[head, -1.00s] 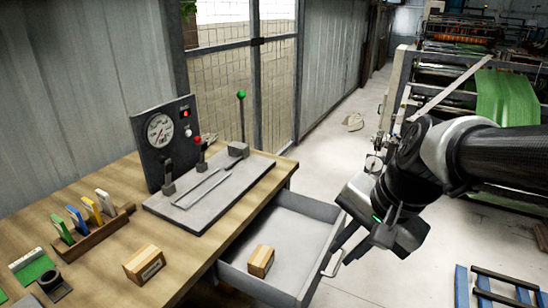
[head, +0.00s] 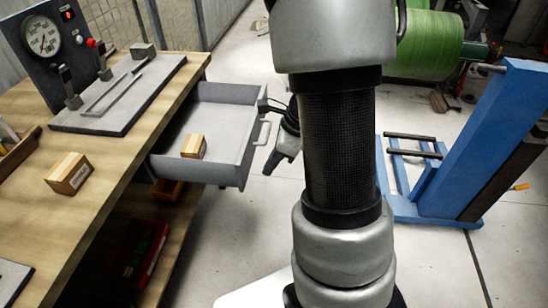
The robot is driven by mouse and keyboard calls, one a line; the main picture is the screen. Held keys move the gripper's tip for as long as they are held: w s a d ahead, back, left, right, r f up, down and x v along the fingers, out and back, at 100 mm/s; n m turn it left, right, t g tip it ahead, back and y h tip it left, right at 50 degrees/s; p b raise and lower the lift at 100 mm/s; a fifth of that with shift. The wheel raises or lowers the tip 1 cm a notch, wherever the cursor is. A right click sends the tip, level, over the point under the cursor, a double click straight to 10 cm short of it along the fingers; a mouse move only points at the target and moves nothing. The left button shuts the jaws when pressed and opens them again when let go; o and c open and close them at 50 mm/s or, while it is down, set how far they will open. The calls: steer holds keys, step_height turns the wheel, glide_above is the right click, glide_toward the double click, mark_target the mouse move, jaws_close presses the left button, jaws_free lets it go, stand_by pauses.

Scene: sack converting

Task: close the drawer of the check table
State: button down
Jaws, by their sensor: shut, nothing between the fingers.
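The check table (head: 95,165) is wooden and stands at the left. Its grey drawer (head: 215,172) is pulled out to the right, wide open. A pale bar handle (head: 265,134) is on the drawer's outer front. A small wooden block with a label (head: 194,146) lies inside the drawer. My gripper (head: 271,170) is just right of the drawer front, close to the handle, pointing down and left. Its fingers are shut and empty. I cannot tell whether it touches the handle. My arm hides part of the gripper's wrist.
A gauge panel (head: 50,40) and a grey plate with levers (head: 120,95) stand on the table, with another wooden block (head: 68,173). A red bin (head: 147,250) is below. A blue frame (head: 470,150) stands at right. Bare floor lies between.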

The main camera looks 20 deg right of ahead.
steer(key=shift+w+a+f+b, duration=0.2)
steer(key=shift+w+a+f, duration=0.3)
steer(key=shift+a, duration=0.2)
steer(key=shift+w+a+f+b, duration=0.15)
steer(key=shift+w+a+f, duration=0.25)
steer(key=shift+a, duration=0.35)
steer(key=shift+w+a+f+b, duration=0.2)
steer(key=shift+w+a+f, duration=0.2)
steer(key=shift+w+a, duration=0.25)
steer(key=shift+s+a, duration=0.1)
